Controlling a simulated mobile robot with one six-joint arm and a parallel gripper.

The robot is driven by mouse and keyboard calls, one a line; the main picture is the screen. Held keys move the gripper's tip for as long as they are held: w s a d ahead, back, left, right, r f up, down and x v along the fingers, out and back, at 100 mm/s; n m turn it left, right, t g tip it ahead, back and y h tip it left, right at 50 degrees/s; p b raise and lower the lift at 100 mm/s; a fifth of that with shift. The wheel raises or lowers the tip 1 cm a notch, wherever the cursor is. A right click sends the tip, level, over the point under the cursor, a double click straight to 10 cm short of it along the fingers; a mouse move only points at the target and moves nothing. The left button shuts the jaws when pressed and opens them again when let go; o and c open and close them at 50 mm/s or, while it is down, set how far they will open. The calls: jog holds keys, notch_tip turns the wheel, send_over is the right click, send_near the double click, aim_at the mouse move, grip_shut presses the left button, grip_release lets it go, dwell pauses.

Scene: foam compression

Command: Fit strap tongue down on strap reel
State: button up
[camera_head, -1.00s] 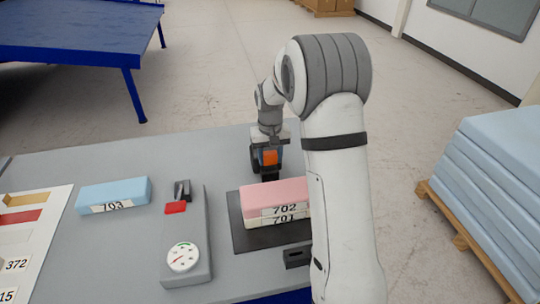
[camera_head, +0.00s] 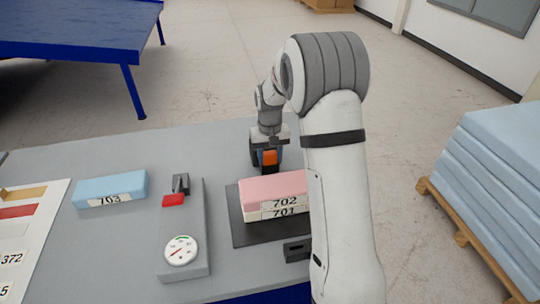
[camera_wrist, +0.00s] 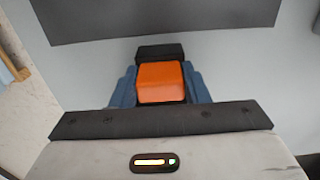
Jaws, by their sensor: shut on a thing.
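My gripper (camera_head: 266,158) is shut on an orange block with a black end, taken as the strap tongue (camera_wrist: 162,82), held between blue fingers. It is behind the foam stack in the head view, where the orange face (camera_head: 270,157) also shows. No part is labelled as the strap reel. A grey housing (camera_head: 197,225) with a dial, a red part (camera_head: 173,200) and a dark upright bracket (camera_head: 181,183) stands left of the stack. A small dark slotted block (camera_head: 297,250) sits in front of it. I cannot tell which is the reel.
Pink foam block 702 (camera_head: 275,188) lies on white block 701 (camera_head: 262,213) over a dark plate (camera_head: 246,236). Blue foam block 703 (camera_head: 110,189) lies at left, near a marked board (camera_head: 33,225). My arm hides the bench's right side.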

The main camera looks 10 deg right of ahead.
aim_at(270, 153)
jog(key=o, duration=1.1)
jog(key=shift+r, duration=0.1)
jog(key=shift+r+p, duration=3.1)
jog(key=shift+r, duration=1.8)
